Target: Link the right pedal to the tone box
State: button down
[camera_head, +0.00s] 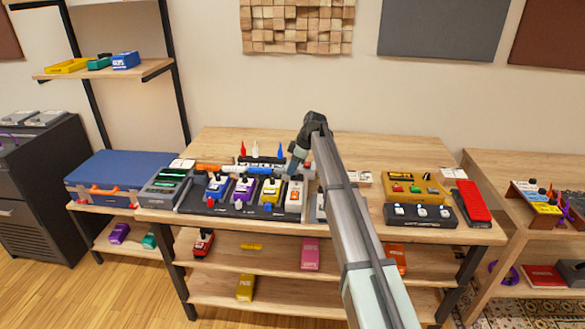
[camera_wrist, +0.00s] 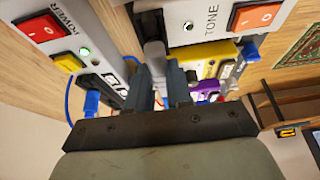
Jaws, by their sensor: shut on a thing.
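My gripper (camera_head: 293,168) is at the tone box's back end. In the wrist view its fingers (camera_wrist: 165,82) are shut on a grey plug-like piece (camera_wrist: 155,58). The piece's far end lies close to the tone box; I cannot tell whether it is seated.
A box marked POWER (camera_wrist: 60,35) stands close beside, with a blue plug (camera_wrist: 92,103) near it. The purple pedal (camera_head: 243,192) and blue pedal (camera_head: 216,188) stand further left. A dark three-knob unit (camera_head: 420,213) and red pedal (camera_head: 472,203) are at right.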

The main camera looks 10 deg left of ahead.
dwell(0.3)
jog(key=c, duration=0.9)
grip_release()
jog(key=shift+c, duration=0.2)
jog(key=shift+o, duration=0.4)
jog(key=o, duration=0.3)
jog(key=shift+r, duration=0.1)
jog(key=shift+r, duration=3.4)
